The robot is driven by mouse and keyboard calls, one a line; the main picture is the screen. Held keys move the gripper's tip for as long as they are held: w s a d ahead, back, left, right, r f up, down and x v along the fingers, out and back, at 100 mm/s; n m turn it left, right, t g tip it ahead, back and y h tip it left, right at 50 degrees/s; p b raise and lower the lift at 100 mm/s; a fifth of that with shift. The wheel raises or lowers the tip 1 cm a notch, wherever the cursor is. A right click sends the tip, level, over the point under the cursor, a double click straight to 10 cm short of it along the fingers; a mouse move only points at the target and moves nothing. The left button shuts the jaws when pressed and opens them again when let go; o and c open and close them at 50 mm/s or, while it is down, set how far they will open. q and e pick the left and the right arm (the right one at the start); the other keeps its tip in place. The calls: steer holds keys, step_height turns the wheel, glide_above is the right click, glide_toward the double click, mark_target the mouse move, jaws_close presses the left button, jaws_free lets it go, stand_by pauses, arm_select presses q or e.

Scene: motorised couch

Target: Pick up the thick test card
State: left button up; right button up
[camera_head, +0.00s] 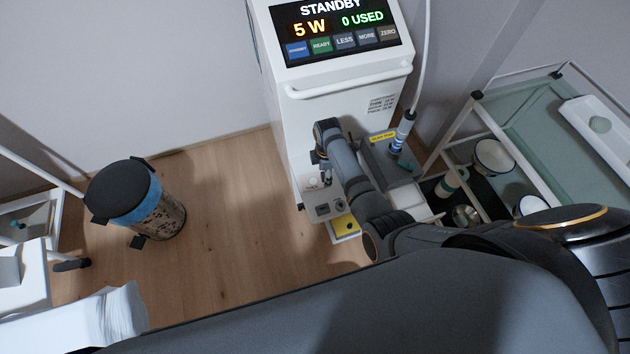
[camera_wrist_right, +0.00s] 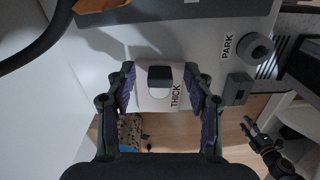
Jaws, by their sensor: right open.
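The thick test card (camera_wrist_right: 155,103) is a white piece marked THICK, with a dark block (camera_wrist_right: 160,76) at its upper middle. It shows in the right wrist view. My right gripper (camera_wrist_right: 160,88) is open, with one finger on each side of the card. I cannot tell whether either finger touches it. In the head view my right gripper (camera_head: 322,158) is at the front of the white machine, and I cannot make out the card there. A dark jointed form in the right wrist view looks like my left gripper (camera_wrist_right: 256,134); its opening is unclear.
The white machine (camera_head: 345,105) has a lit STANDBY screen (camera_head: 338,30). A grey PARK fixture (camera_wrist_right: 257,50) is right of the card. A glass-topped trolley (camera_head: 530,115) stands at the right, a bin (camera_head: 140,200) at the left. The dark couch (camera_head: 330,310) fills the foreground.

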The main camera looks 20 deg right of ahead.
jaws_close()
stand_by(0.3)
steer(key=shift+r, duration=0.1)
step_height(320, 180, up, 10)
steer(key=p, duration=0.1)
stand_by(0.4)
